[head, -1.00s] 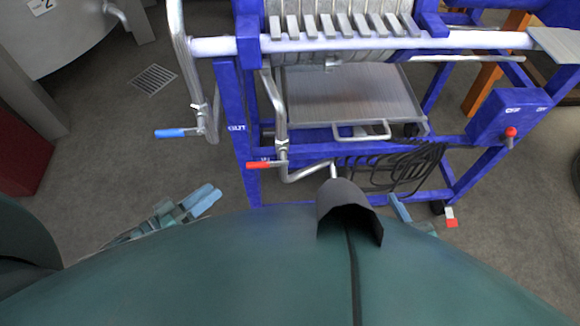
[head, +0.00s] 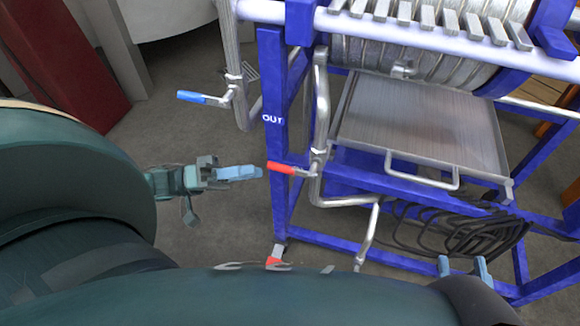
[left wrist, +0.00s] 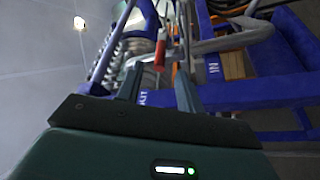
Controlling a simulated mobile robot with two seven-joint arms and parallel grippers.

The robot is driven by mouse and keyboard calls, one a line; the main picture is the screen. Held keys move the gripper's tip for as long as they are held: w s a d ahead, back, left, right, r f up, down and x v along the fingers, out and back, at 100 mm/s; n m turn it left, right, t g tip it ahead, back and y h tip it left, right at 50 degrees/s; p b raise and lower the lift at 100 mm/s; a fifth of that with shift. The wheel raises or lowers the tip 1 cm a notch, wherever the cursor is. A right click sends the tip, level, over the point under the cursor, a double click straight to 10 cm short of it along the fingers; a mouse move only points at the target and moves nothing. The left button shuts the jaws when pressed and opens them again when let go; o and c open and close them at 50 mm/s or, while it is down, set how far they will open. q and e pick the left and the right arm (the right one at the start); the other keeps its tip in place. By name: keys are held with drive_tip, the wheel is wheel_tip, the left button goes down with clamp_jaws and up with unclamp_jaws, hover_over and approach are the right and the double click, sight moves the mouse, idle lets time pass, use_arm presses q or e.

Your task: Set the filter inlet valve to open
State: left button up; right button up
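The filter inlet valve has a red lever (head: 288,169) on a vertical silver pipe at the front of the blue filter frame. The lever sticks out to the left, across the pipe. It also shows in the left wrist view (left wrist: 160,52), ahead of the fingers and between them in the picture, near the "IN" label. My left gripper (head: 250,172) is just left of the lever's tip in the head view, with a small gap. Its two fingers (left wrist: 158,90) are apart with nothing between them. My right gripper (head: 463,266) is low at the right, fingers apart and empty.
A blue-handled valve (head: 204,98) sits on the pipe by the "OUT" label, up and left. A metal tray (head: 425,125) with a handle lies under the filter plates. Dark hoses (head: 460,230) hang below it. Bare floor (head: 185,140) lies left of the frame.

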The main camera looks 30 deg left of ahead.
sight(288, 167)
use_arm(q)
drive_tip(key=b+x, duration=0.1)
drive_tip(key=x, duration=0.8)
drive_tip(key=shift+c, duration=0.6)
clamp_jaws()
drive_tip(key=shift+a, duration=0.1)
